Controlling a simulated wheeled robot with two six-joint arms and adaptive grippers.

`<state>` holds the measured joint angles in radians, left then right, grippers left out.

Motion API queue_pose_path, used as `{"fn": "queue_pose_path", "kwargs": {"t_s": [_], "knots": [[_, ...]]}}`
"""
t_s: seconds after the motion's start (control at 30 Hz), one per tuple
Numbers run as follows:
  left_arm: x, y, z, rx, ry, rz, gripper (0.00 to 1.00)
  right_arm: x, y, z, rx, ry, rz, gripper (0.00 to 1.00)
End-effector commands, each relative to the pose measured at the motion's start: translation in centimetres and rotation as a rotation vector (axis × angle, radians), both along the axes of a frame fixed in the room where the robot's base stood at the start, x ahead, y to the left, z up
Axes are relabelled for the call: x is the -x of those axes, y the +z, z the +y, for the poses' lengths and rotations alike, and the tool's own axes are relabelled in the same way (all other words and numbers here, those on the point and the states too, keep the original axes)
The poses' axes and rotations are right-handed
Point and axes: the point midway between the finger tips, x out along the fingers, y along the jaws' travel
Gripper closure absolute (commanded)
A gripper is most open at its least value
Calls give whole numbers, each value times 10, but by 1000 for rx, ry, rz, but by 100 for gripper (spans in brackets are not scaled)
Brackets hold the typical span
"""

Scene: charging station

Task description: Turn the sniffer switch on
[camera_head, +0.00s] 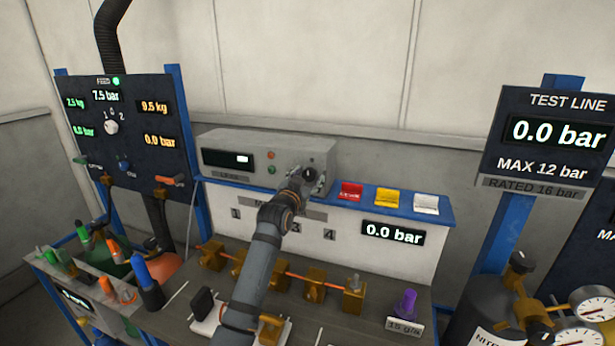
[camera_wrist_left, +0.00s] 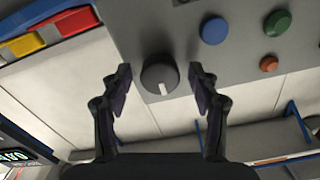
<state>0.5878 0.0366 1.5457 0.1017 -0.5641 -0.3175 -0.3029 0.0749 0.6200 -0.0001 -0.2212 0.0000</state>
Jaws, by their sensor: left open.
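The sniffer box (camera_head: 265,150) is a light grey unit with a dark display at the back of the bench. Its black round knob (camera_wrist_left: 158,74), with a white pointer mark, shows in the left wrist view. My left gripper (camera_wrist_left: 160,82) is open, with one finger on each side of the knob and a visible gap to both. In the head view my left gripper (camera_head: 306,180) is at the right end of the box front and partly hides the knob. My right gripper is in neither view.
Red (camera_head: 350,191), yellow (camera_head: 387,196) and white (camera_head: 426,203) blocks sit on the blue ledge right of the box. Blue (camera_wrist_left: 214,31), green (camera_wrist_left: 277,23) and red (camera_wrist_left: 268,64) buttons are beside the knob. Brass fittings (camera_head: 315,285) stand on the bench below.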

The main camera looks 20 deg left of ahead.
Motion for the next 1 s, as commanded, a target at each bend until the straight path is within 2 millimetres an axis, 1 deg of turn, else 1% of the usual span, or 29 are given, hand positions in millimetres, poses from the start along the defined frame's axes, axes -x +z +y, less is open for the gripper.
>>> {"fn": "queue_pose_path", "kwargs": {"t_s": [0.07,0.17,0.47,0.77,1.0], "knots": [[0,0,0,0,0,0,39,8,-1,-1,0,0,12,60],[0,0,0,0,0,0,53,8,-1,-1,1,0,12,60],[0,0,0,1,0,0,93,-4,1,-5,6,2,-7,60],[0,0,0,-38,0,-1,94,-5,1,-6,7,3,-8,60],[0,0,0,-181,0,-6,94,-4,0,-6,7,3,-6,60]]}}
